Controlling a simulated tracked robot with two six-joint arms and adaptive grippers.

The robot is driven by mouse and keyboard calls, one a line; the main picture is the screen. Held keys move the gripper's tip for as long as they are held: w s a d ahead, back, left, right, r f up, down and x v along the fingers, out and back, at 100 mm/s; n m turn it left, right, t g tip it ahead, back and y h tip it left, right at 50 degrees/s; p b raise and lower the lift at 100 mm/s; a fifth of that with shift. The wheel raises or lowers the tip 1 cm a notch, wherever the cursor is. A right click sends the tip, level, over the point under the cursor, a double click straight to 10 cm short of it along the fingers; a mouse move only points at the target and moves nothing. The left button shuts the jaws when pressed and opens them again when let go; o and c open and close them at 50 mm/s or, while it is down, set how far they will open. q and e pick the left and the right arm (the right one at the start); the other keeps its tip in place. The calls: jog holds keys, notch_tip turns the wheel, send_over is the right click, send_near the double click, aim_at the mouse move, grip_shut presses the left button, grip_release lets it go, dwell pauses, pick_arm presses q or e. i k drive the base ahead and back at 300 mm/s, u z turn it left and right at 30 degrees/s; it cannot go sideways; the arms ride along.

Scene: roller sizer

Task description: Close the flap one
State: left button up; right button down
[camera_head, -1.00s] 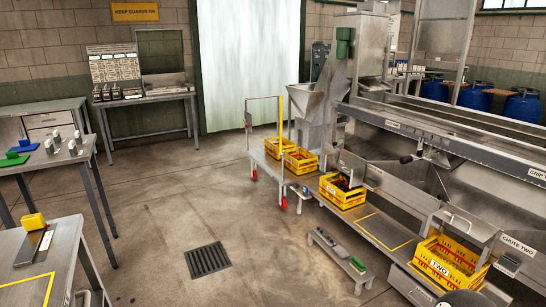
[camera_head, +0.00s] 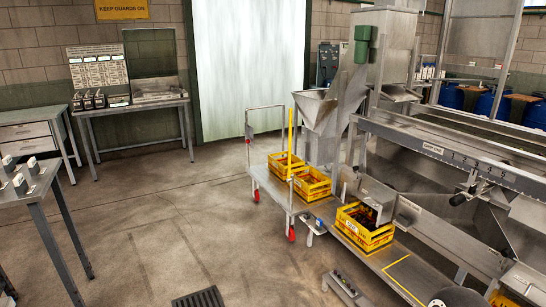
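A steel chute (camera_head: 378,193) stands at the right, on the side of the roller sizer (camera_head: 450,155). Its sloping plates end just above a yellow crate (camera_head: 365,238) with dark contents. A small label plate (camera_head: 410,207) sits to its right, too small to read. No plate here is clearly marked as flap one, and I cannot tell whether the flap is open or shut. Neither of my grippers can be made out. A dark rounded shape shows at the bottom edge, right of centre, and I cannot tell what it is.
A trolley (camera_head: 268,180) with red-wheeled feet carries two yellow crates (camera_head: 312,184) left of the chute. A steel shelf (camera_head: 400,268) runs below the chute. A floor drain (camera_head: 198,299) lies at bottom centre. The concrete floor between the left tables (camera_head: 40,190) and the trolley is clear.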

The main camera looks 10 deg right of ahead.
aim_at(372, 193)
jog(key=i, duration=2.2)
jog(key=z, duration=0.7)
jog(key=i, duration=1)
jog(key=u, duration=0.05)
